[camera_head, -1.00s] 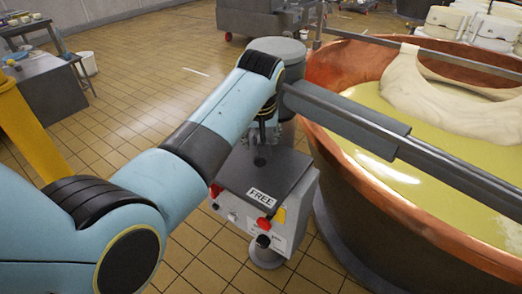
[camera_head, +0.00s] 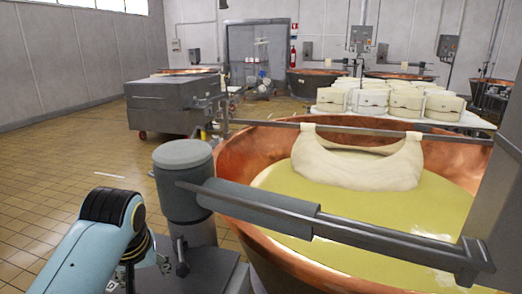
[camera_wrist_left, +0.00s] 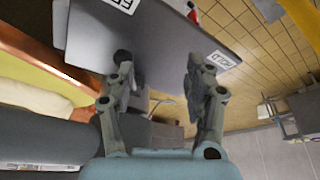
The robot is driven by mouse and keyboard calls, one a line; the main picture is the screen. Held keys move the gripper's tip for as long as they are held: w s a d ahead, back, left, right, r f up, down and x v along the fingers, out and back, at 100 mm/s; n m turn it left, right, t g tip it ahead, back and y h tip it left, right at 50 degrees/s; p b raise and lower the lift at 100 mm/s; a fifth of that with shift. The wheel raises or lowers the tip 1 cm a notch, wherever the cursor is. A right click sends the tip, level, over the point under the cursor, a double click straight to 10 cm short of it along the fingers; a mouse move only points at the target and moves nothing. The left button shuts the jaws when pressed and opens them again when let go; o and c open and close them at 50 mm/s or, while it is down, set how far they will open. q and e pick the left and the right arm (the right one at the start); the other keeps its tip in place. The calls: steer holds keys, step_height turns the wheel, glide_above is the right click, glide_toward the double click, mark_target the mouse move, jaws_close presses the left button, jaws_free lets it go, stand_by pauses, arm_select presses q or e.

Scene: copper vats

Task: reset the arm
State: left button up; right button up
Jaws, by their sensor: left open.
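My left arm comes in at the lower left of the head view, with its light blue link and black wrist. The left gripper (camera_head: 138,262) points down beside the grey control box (camera_head: 212,272) and is only partly seen there. In the left wrist view, the gripper (camera_wrist_left: 158,75) is open, its two fingers apart over the box's grey top plate (camera_wrist_left: 165,35). A dark round knob (camera_wrist_left: 123,57) shows close to the left finger; I cannot tell whether they touch. Nothing is clearly held. My right gripper is not in view.
A grey post (camera_head: 185,185) with a horizontal bar (camera_head: 290,215) stands close right of my arm. Behind is a copper vat (camera_head: 262,150) of yellow liquid with a white cloth (camera_head: 350,165) hung from a rod. A grey cart (camera_head: 170,105) stands farther back. Tiled floor (camera_head: 50,190) is free at left.

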arm_select(q)
steer(key=s+a+r+m, duration=0.1)
steer(key=s+r+m, duration=0.2)
steer(key=s, duration=1)
steer(key=s+a+r+m, duration=0.2)
steer(key=s+r, duration=0.1)
steer(key=s, duration=1)
step_height(320, 180, down, 38)
steer(key=s+a+g+b, duration=0.2)
steer(key=s+a+b, duration=0.1)
steer(key=b, duration=0.7)
steer(key=s+f+b, duration=0.6)
steer(key=s+f, duration=1.1)
steer(key=f, duration=0.4)
steer(key=shift+s+a+n+g+h, duration=0.2)
steer(key=shift+n+g+h, duration=0.1)
steer(key=shift+g+h, duration=0.1)
